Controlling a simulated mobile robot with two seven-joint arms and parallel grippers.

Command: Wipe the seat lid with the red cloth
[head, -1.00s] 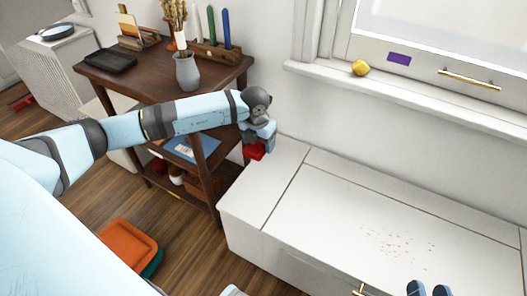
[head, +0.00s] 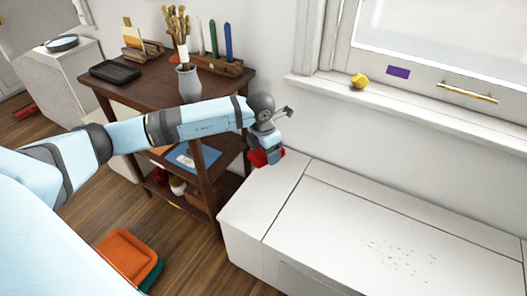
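The white seat lid (head: 340,220) is the large panel of the window bench, outlined by dark seams. Small tan crumbs (head: 398,254) lie scattered on its right part. My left gripper (head: 268,155) is over the bench's far left end, left of the lid's seam. It appears shut on the red cloth (head: 257,158), which shows as a small bunched patch at the fingers. The gripper partly hides the cloth, and I cannot tell whether it touches the bench. My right gripper is out of view.
A dark wooden shelf stand (head: 140,83) with a grey vase (head: 189,84) and candles stands left of the bench. A yellow object (head: 359,81) sits on the windowsill (head: 420,105). Orange and green trays (head: 127,256) lie on the floor. The lid is otherwise clear.

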